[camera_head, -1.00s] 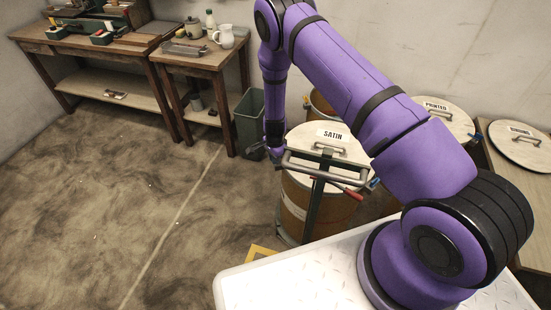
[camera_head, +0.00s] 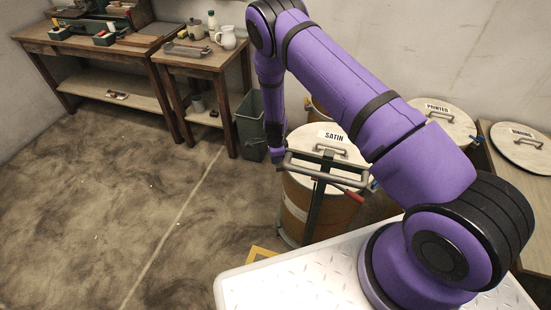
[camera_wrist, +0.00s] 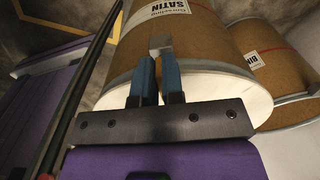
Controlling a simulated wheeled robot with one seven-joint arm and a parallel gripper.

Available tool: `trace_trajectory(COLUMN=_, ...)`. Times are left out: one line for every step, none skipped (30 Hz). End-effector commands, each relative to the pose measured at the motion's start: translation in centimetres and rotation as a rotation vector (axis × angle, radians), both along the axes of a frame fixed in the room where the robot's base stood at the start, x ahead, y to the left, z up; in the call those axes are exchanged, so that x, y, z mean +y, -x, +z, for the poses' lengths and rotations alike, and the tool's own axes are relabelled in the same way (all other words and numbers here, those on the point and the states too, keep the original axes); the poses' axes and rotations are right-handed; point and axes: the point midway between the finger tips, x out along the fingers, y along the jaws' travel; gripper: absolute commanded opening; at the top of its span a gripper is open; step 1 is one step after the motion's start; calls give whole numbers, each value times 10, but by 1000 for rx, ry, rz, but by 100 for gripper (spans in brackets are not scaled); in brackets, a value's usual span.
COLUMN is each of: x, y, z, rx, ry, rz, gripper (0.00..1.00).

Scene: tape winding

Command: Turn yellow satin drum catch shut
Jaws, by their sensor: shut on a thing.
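The satin drum (camera_head: 297,204) is a brown barrel with a pale lid (camera_head: 350,151) marked SATIN. It stands upright behind a dark metal handle frame. In the wrist view the drum (camera_wrist: 205,35) appears upside down, its pale rim close to my gripper. My gripper (camera_wrist: 160,62) has its two blue fingers shut on a small grey catch (camera_wrist: 160,43) at the drum's side. No yellow shows on this catch. In the head view my gripper (camera_head: 276,158) is at the drum's left edge, its fingertips too small to make out.
A green bin (camera_head: 250,125) stands left of the drum, beside a small wooden table (camera_head: 172,56). The printed drum's lid (camera_head: 455,125) and the binding drum's lid (camera_head: 508,152) are to the right. The handle frame (camera_head: 318,205) stands in front. Floor at left is clear.

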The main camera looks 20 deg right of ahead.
Motion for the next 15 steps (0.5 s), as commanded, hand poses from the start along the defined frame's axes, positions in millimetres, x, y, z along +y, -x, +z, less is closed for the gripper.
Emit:
trace_trajectory(x=1, y=0, z=0, rx=-1, ry=-1, rz=-1, gripper=0)
trace_trajectory(x=1, y=0, z=0, rx=-1, ry=-1, rz=-1, gripper=0)
trace_trajectory(x=1, y=0, z=0, rx=-1, ry=-1, rz=-1, gripper=0)
trace_trajectory(x=1, y=0, z=0, rx=-1, ry=-1, rz=-1, gripper=0)
trace_trajectory(x=1, y=0, z=0, rx=-1, ry=-1, rz=-1, gripper=0)
trace_trajectory(x=1, y=0, z=0, rx=-1, ry=-1, rz=-1, gripper=0)
trace_trajectory(x=1, y=0, z=0, rx=-1, ry=-1, rz=-1, gripper=15)
trace_trajectory(x=1, y=0, z=0, rx=-1, ry=-1, rz=-1, gripper=22)
trace_trajectory(x=0, y=0, z=0, rx=-1, ry=-1, rz=-1, gripper=32)
trace_trajectory(x=0, y=0, z=0, rx=-1, ry=-1, rz=-1, gripper=34)
trace_trajectory(x=0, y=0, z=0, rx=0, ry=-1, rz=-1, gripper=34)
trace_trajectory(x=0, y=0, z=0, rx=-1, ry=-1, rz=-1, gripper=34)
trace_trajectory(x=0, y=0, z=0, rx=0, ry=-1, rz=-1, gripper=34)
trace_trajectory(x=0, y=0, z=0, rx=0, ry=-1, rz=-1, gripper=34)
trace_trajectory(x=0, y=0, z=0, rx=0, ry=-1, rz=-1, gripper=34)
